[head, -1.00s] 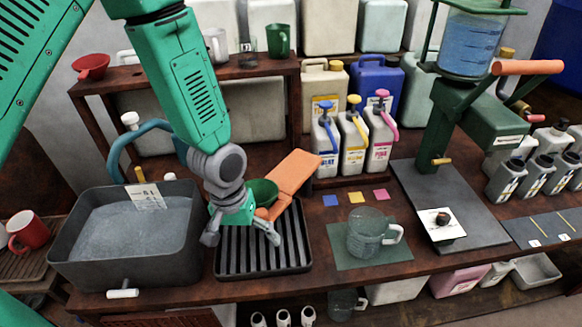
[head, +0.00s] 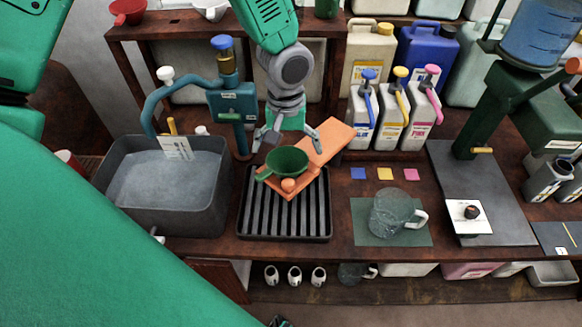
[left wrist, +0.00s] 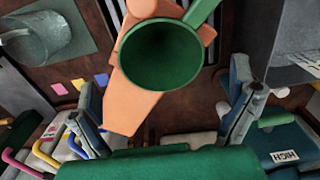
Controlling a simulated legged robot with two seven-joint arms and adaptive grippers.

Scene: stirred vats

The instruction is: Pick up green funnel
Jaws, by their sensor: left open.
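The green funnel (head: 287,162) sits on an orange block-like piece (head: 325,143) above the black ribbed tray (head: 327,232). In the left wrist view the funnel (left wrist: 160,55) shows its open mouth, with the orange piece (left wrist: 130,95) under it. My left gripper (head: 290,138) is open and empty, just behind the funnel in the head view. In the left wrist view its two fingers (left wrist: 165,105) are spread wide on either side of the orange piece, with the funnel beyond their tips. My right gripper is not in view.
A grey water basin (head: 213,220) with a blue tap (head: 225,100) stands left of the tray. A glass jug (head: 390,212) stands on a green mat (head: 365,236) to the right. Three pump bottles (head: 400,122) stand behind it. A shelf (head: 170,30) rises at the back left.

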